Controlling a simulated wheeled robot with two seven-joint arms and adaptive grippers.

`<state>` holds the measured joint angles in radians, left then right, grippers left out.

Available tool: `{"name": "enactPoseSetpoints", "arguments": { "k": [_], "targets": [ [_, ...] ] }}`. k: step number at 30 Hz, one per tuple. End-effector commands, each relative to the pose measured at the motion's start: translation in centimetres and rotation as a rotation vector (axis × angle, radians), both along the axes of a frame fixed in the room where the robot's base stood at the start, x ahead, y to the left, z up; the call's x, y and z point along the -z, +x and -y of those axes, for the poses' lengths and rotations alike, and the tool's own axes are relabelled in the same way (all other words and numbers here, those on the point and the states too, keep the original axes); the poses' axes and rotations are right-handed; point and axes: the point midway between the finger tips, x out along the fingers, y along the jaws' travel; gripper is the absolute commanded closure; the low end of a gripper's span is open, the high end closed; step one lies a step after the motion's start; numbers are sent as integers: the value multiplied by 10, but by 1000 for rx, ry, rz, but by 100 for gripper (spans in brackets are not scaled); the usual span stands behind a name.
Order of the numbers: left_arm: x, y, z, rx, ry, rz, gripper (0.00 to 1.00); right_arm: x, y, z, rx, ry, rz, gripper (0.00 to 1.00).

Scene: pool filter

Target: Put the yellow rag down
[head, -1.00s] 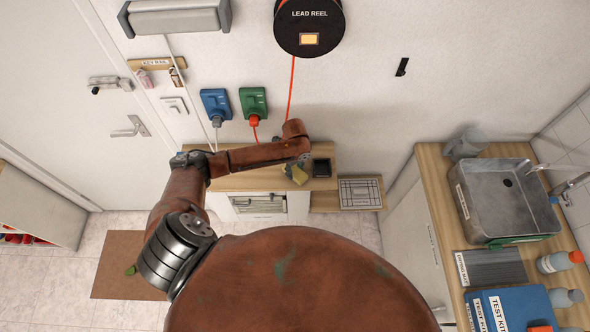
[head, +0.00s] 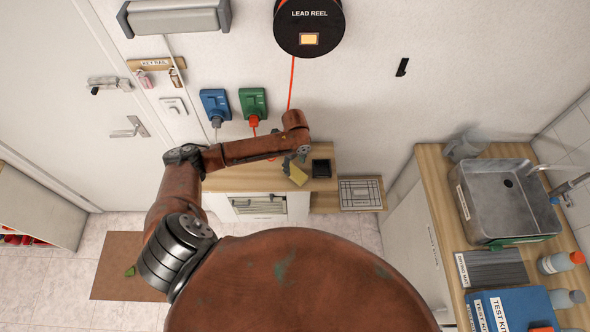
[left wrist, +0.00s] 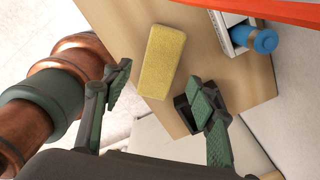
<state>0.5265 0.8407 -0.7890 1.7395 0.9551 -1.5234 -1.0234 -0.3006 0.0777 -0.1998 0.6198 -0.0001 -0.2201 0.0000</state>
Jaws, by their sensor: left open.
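The yellow rag (head: 297,175) is a flat yellow block shape near the front edge of the small wooden counter (head: 240,181). In the left wrist view the rag (left wrist: 162,62) lies on the wood, fully seen, with clear space to both fingers. My left gripper (head: 292,160) is over the counter beside the rag. In the left wrist view its fingers (left wrist: 161,94) are spread wide with nothing between the pads; the rag lies beyond them. My right gripper is not in view.
An orange lead (head: 291,85) hangs from the lead reel (head: 309,27) behind my arm. A grated panel (head: 360,193) is to the right. A sink (head: 500,200) stands on the right-hand counter.

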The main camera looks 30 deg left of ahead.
Motion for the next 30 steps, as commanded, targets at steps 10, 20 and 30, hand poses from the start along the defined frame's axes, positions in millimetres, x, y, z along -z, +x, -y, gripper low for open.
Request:
{"name": "enactPoseSetpoints", "arguments": {
  "k": [10,20,30],
  "targets": [
    [-62,1,0,1,1,2,47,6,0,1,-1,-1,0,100],
    [-73,0,1,1,0,0,47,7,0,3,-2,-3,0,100],
    [-69,-2,3,-4,-5,0,47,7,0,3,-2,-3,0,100]
  ]
}}
